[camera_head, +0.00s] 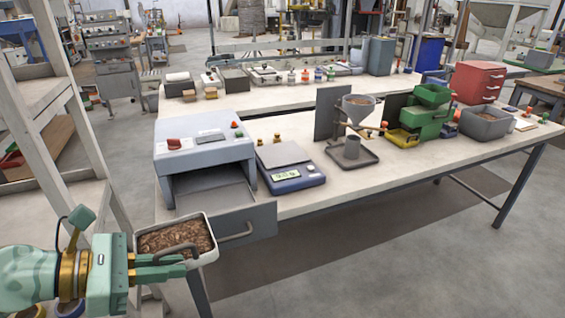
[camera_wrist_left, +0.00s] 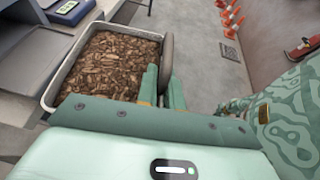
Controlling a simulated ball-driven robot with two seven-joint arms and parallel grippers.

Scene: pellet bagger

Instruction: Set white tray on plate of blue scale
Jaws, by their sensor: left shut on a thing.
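The white tray (camera_head: 209,236) is full of brown chips and hangs in front of the table's left front corner. My left gripper (camera_head: 181,262) is shut on the tray's dark handle. In the left wrist view the tray (camera_wrist_left: 93,25) looks about level, and the fingers (camera_wrist_left: 163,88) are at its handle. The blue scale (camera_head: 293,179) stands on the table, to the right of and beyond the tray. Its grey plate (camera_head: 282,153) is bare. The tray is apart from the scale. My right gripper is not in view.
A funnel stand (camera_head: 352,156) is to the scale's right. The table's front middle (camera_head: 340,190) is clear.

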